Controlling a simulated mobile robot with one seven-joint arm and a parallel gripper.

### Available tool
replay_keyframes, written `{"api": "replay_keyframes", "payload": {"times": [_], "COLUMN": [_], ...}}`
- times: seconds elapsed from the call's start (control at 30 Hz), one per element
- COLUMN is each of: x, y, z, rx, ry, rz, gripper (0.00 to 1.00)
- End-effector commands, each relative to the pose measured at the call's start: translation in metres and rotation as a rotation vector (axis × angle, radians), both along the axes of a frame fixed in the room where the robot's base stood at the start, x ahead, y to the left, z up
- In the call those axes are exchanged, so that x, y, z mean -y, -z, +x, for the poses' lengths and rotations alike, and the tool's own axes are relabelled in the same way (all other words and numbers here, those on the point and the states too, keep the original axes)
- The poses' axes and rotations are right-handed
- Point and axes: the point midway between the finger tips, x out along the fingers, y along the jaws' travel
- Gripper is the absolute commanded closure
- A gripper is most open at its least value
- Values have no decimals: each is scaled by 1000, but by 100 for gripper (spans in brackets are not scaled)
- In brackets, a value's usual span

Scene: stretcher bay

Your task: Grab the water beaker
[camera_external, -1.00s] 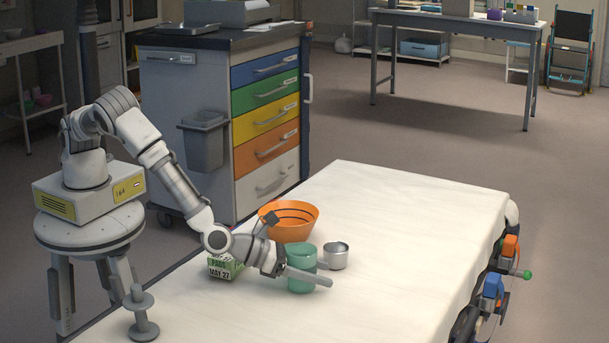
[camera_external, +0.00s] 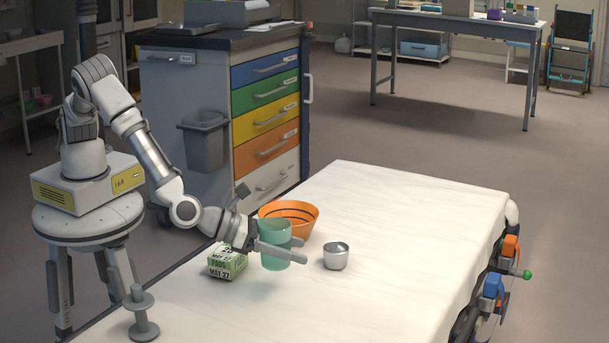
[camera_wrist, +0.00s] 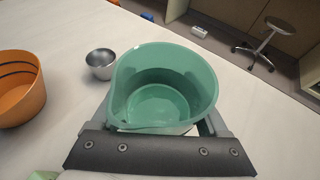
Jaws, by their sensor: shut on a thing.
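The water beaker (camera_external: 274,243) is a green, slightly see-through cup with a pouring lip. It is upright and looks lifted a little above the white stretcher top (camera_external: 400,230). My gripper (camera_external: 277,250) is shut on it, with one finger along each side. In the wrist view the beaker (camera_wrist: 162,90) fills the middle between the fingers, and it looks empty. Its lower outside is hidden by the gripper in that view.
An orange bowl (camera_external: 300,215) stands close behind the beaker. A small metal cup (camera_external: 336,257) is to its right. A green and white pads box (camera_external: 227,262) is at its left. The right part of the stretcher top is clear.

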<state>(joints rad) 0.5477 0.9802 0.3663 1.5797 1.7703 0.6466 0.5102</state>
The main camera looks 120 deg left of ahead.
Motion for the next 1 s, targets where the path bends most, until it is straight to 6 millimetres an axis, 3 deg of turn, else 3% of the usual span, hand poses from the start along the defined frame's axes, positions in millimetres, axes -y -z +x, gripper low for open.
{"api": "replay_keyframes", "payload": {"times": [0.4,1.0], "x": [33,48], "y": [-23,-33], "z": [-19,-28], "rx": [1,0], "ry": [0,-1], "rz": [-1,0], "gripper": [86,86]}}
